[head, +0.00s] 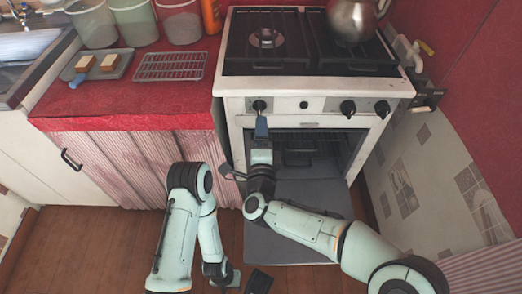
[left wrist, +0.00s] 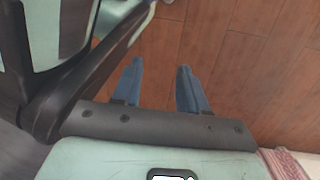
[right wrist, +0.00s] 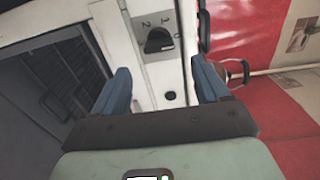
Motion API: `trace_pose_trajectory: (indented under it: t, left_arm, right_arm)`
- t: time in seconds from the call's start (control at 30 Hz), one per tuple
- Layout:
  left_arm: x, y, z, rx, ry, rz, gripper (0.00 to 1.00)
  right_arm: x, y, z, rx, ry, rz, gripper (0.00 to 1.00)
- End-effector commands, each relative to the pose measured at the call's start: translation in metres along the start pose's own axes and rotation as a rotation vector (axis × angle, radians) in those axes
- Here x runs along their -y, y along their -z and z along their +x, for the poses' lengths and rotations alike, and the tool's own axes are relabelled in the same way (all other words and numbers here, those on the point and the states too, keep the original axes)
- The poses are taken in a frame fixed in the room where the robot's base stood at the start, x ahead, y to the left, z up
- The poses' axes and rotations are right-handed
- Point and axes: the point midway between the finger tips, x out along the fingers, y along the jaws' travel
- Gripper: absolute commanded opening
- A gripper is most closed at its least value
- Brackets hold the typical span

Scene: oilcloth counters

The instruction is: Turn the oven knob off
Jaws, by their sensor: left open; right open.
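The white oven (head: 235,140) has its front door (head: 290,240) folded down. Its panel carries a black knob at the left (head: 259,105), and two more knobs at the right (head: 348,107) (head: 382,108). My right gripper (head: 261,128) is just in front of and below the left knob in the head view. In the right wrist view its blue fingers (right wrist: 162,88) are open and empty, and a black knob (right wrist: 158,40) with numbers beside it shows beyond the gap between them. My left gripper (left wrist: 159,82) is open and empty above the wooden floor.
A kettle (head: 352,18) stands on the stove top. The red counter (head: 110,115) at the left holds a wire rack (head: 170,66), a tray with bread (head: 100,66) and several jars. The floor (head: 95,240) at left is clear.

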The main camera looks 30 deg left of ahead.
Motion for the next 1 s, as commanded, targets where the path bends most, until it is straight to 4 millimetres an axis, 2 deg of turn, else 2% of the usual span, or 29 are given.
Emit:
trace_pose_trajectory:
  t: [0.03, 0.2, 0.4, 1.0]
  left_arm:
    - [-0.003, 0.003, -0.003, -0.011, -0.006, 0.005, 0.43]
    - [-0.01, 0.011, -0.009, -0.042, -0.02, 0.014, 0.43]
    - [-0.014, 0.016, -0.013, -0.062, -0.027, 0.019, 0.43]
    - [-0.015, 0.016, -0.013, -0.064, -0.029, 0.019, 0.43]
  right_arm:
    - [0.002, 0.0, -0.012, 0.002, 0.0, -0.001, 0.74]
    - [0.002, 0.0, -0.042, 0.001, 0.001, 0.0, 0.74]
    - [0.001, 0.0, -0.061, 0.0, 0.001, 0.001, 0.74]
    - [0.0, 0.0, -0.064, 0.0, 0.001, 0.001, 0.74]
